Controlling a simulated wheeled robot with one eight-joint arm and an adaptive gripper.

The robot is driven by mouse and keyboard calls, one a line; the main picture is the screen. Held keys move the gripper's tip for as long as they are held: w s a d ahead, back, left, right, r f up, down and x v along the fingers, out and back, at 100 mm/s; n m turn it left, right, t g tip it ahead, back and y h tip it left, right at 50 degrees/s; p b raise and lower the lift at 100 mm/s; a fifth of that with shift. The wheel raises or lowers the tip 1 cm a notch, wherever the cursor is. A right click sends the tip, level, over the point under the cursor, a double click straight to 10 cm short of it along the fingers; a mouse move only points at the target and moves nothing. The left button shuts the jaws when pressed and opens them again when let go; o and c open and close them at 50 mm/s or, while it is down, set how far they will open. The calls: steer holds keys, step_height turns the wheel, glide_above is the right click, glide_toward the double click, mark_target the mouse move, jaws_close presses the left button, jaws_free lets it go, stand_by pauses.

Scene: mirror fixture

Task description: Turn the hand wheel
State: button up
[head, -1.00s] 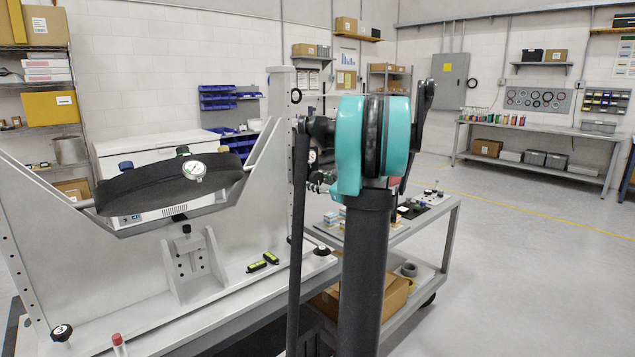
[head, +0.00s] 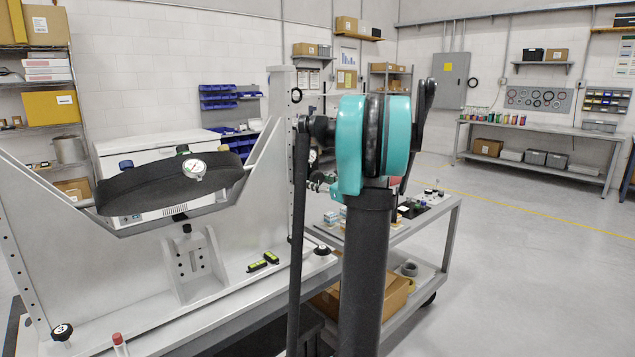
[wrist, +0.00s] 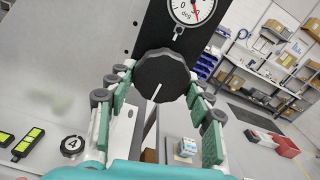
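The hand wheel (wrist: 160,72) is a dark, many-sided round knob with a white mark pointing down. I cannot tell whether either tip touches. A white dial marked "deg" (wrist: 190,12) with a red needle sits just above the wheel. In the head view my arm hides the wheel and most of my gripper.
In the head view a dark-rimmed round mirror (head: 125,195) with a gauge (head: 194,169) hangs in a grey frame. A tall grey upright (head: 280,100) stands close to my arm. A cart (head: 440,225) with small items stands at the right, with open floor beyond.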

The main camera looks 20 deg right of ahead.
steer(key=o, duration=0.3)
steer(key=v, duration=1.2)
steer(key=shift+a, duration=0.1)
steer(key=s+a+f+n+g, duration=0.4)
steer(key=a+f+n, duration=0.25)
steer(key=a, duration=0.45)
steer(key=s+a+f+n+g, duration=0.35)
steer(key=a+f+n, duration=0.35)
steer(key=a, duration=0.4)
steer(key=s+a+f+n+g+h, duration=0.1)
steer(key=s+f+n+g+h, duration=0.1)
steer(key=s+f+n, duration=0.5)
steer(key=s+a+f+n+g+h, duration=0.2)
steer(key=s+f+n, duration=0.5)
steer(key=s, duration=0.5)
steer(key=shift+s+f+n+g+h, duration=0.15)
steer(key=shift+f+n+g+h, duration=0.2)
steer(key=shift+n+g+h, duration=0.55)
